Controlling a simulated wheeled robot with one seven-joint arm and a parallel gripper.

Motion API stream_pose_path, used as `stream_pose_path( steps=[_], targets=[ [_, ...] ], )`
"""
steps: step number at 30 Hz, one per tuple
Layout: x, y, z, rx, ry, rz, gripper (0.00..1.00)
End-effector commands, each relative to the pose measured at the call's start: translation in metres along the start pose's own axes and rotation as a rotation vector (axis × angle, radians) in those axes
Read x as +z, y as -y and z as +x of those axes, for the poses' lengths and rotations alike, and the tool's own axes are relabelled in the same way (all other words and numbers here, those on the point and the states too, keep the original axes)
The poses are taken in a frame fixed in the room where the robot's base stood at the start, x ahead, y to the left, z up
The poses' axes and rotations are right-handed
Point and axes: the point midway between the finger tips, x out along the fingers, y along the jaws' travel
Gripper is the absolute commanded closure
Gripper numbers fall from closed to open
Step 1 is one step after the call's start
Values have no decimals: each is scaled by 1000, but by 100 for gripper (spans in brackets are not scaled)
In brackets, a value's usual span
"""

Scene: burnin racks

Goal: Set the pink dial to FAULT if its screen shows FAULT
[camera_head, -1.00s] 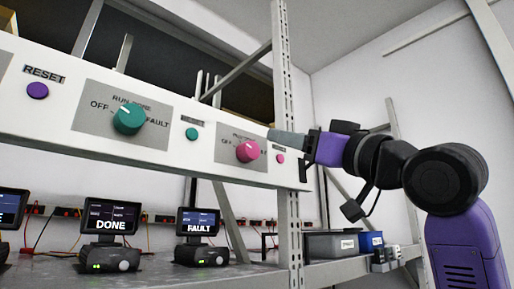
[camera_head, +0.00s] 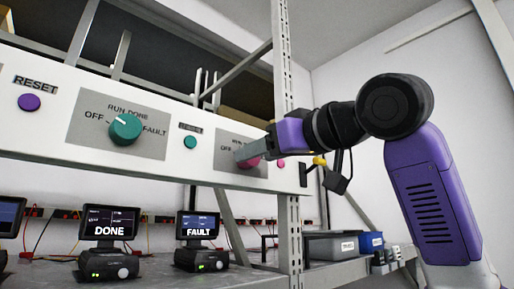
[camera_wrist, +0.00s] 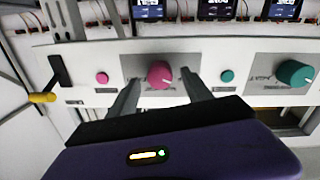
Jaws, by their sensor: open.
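The pink dial (camera_wrist: 160,74) sits on a grey plate of the white panel. Its white mark points to the lower right in the wrist view, where the panel appears upside down. In the head view the pink dial (camera_head: 249,163) is largely hidden by my gripper (camera_head: 257,150). In the wrist view my gripper (camera_wrist: 162,88) is open, with one finger on each side of the dial; I cannot tell whether they touch it. A small screen (camera_head: 198,226) reading FAULT stands on the shelf below, slightly left of the dial.
A teal dial (camera_head: 125,129) labelled OFF, RUN, DONE, FAULT is on the left, above a DONE screen (camera_head: 109,223). Small teal (camera_head: 190,142) and purple (camera_head: 29,102) buttons are on the panel. A pink button (camera_wrist: 102,78) is close beside the pink dial. A metal post (camera_head: 284,80) stands behind.

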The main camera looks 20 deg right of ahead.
Motion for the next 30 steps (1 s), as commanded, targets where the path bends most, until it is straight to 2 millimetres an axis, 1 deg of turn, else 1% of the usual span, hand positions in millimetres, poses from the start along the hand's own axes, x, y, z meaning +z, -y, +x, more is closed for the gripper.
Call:
stream_pose_path(
  steps=[3,6,13,14,15,17,18,20,21,22,23,30],
  targets=[
    [-1,0,11,0,1,0,42],
    [0,0,15,1,0,0,42],
    [1,0,15,1,0,0,42],
    [1,0,15,1,-1,-1,44],
    [1,0,15,1,-1,-1,52],
    [1,0,15,1,-1,-1,63],
    [0,0,15,1,-1,-1,71],
    [0,0,15,1,-1,-1,83],
    [0,0,15,1,-1,-1,91],
    [0,0,15,1,-1,-1,97],
    [0,0,15,1,-1,-1,100],
    [0,0,15,0,-1,18,100]
  ],
)
